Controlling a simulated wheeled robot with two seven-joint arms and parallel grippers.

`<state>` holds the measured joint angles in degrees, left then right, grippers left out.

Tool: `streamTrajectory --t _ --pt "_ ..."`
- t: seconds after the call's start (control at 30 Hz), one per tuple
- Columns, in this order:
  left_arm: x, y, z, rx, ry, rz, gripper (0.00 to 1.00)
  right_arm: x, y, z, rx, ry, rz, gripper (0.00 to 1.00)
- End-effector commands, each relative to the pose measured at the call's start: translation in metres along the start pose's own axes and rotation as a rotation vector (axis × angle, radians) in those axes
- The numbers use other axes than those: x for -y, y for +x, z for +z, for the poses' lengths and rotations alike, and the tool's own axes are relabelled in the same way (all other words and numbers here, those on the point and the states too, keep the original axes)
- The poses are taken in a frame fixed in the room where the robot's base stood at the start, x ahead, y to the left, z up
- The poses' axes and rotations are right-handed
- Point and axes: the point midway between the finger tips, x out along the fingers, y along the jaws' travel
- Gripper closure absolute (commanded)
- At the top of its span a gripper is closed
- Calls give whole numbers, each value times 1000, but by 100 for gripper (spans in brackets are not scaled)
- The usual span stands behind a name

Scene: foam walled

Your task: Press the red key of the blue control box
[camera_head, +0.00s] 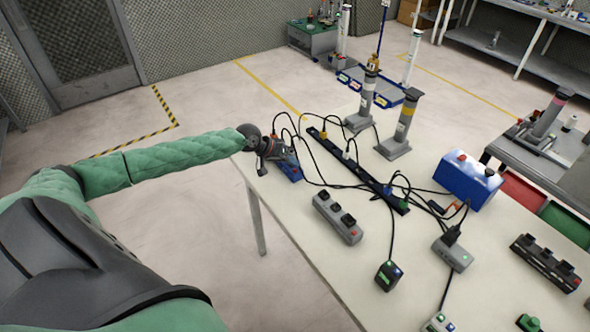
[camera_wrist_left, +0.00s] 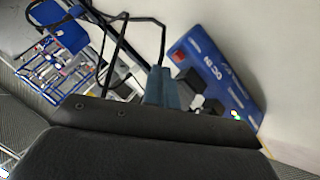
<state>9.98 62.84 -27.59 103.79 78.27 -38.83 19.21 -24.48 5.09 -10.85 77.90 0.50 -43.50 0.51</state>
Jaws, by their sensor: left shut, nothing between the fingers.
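The blue control box (camera_head: 291,173) lies at the near left edge of the white table, partly hidden by my left gripper (camera_head: 292,158). The red key cannot be made out in the head view. My right gripper is not in view.
A black power strip (camera_head: 352,165) with cables lies behind the box. A grey box with black knobs (camera_head: 337,218) stands to the right, and a larger blue-and-white box (camera_head: 468,183) farther right. Grey stands (camera_head: 400,130) are at the back.

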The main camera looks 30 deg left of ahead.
Motion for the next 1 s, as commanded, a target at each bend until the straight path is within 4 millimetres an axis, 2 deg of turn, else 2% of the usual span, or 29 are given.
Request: streamTrajectory --t 0.57,1.0 --pt "-24 -33 -24 0 0 -1 100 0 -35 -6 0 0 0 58" --pt "-24 -34 -24 0 0 0 100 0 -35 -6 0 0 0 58"
